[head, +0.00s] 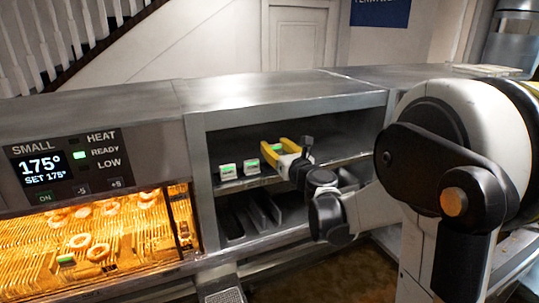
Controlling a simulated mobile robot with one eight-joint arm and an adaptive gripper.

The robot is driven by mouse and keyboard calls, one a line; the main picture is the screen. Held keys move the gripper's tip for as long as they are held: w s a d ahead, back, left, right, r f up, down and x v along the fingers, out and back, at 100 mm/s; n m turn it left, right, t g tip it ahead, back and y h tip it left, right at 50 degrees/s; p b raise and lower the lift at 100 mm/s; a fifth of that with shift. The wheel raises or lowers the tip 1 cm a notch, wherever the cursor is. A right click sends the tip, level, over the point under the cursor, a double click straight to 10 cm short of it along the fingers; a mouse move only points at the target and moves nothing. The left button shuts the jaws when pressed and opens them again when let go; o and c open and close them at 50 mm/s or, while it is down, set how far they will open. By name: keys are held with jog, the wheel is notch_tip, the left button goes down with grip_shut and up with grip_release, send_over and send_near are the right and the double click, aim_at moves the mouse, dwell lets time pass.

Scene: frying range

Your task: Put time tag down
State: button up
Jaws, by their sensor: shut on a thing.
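My gripper (270,152), with yellow fingers, reaches into the open shelf bay in the head view. It is shut on a small white time tag with a green top (277,148), partly hidden by the fingers. Two similar tags, one at the left (228,172) and one beside it (251,167), stand upright on the upper shelf (240,185), just left of my gripper. I cannot tell whether the held tag touches the shelf.
A lit fryer (120,235) with several rings and another green-topped tag (66,259) is at left, under a display reading 175° (42,167). The bay's steel top (270,92) overhangs the shelf. Dark dividers (255,212) fill the lower compartment.

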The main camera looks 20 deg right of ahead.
jog(key=f, duration=0.3)
jog(key=shift+w+f, duration=0.25)
jog(key=shift+f, duration=0.05)
jog(key=shift+s, duration=0.1)
jog(key=shift+r, duration=0.1)
jog(key=shift+f, duration=0.3)
jog(key=o, duration=0.7)
jog(key=shift+r, duration=0.1)
jog(key=shift+c, duration=0.2)
